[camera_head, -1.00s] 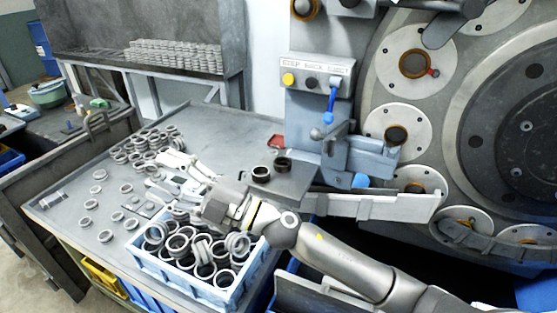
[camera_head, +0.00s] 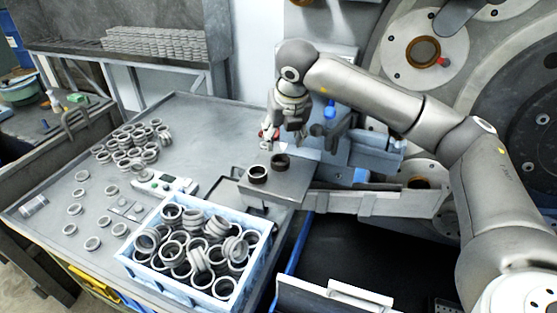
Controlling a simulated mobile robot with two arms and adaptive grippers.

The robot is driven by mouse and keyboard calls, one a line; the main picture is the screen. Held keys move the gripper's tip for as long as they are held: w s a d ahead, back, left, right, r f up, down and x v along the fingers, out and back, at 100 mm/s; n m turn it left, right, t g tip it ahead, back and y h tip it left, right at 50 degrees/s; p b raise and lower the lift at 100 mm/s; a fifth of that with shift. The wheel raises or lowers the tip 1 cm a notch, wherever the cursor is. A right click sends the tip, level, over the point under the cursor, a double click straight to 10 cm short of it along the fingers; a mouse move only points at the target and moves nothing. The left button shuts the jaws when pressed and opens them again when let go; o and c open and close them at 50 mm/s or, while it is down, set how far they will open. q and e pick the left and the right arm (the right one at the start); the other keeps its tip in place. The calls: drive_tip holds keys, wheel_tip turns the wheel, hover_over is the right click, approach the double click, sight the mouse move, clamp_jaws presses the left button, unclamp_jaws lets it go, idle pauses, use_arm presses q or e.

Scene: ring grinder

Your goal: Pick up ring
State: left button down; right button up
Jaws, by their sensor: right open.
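Two dark rings stand on a small grey plate (camera_head: 276,193) beside the machine: a left ring (camera_head: 257,174) and a right ring (camera_head: 281,160). My right gripper (camera_head: 270,143) is open and points down, just above and behind these two rings. No ring shows between its fingers. Many grey rings (camera_head: 198,250) lie heaped in a blue crate (camera_head: 160,283) at the front of the table. More loose rings (camera_head: 130,147) lie on the table at the left. My left gripper is not in view.
A small device with a display (camera_head: 165,184) lies between the loose rings and the crate. The grinder (camera_head: 480,100) with its round discs fills the right. A rack of stacked rings (camera_head: 150,45) stands at the back.

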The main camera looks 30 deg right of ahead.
drive_tip(key=p, duration=0.1)
approach(281, 157)
drive_tip(key=shift+s+a+f, duration=0.1)
drive_tip(key=shift+a+f, duration=0.1)
drive_tip(key=shift+f, duration=0.3)
drive_tip(key=shift+s+a+f, duration=0.1)
drive_tip(key=shift+a+f, duration=0.1)
drive_tip(key=shift+f, duration=0.3)
drive_tip(key=shift+w+f+p, duration=0.2)
drive_tip(key=shift+f+p, duration=0.35)
drive_tip(key=shift+p, duration=0.05)
drive_tip(key=p+x, duration=0.1)
drive_tip(key=x, duration=0.2)
drive_tip(key=shift+f+p, duration=0.25)
drive_tip(key=shift+p, duration=0.05)
drive_tip(key=shift+w+d+f, duration=0.15)
drive_tip(key=shift+w+f, duration=0.05)
drive_tip(key=shift+f, duration=0.2)
drive_tip(key=c, duration=0.7)
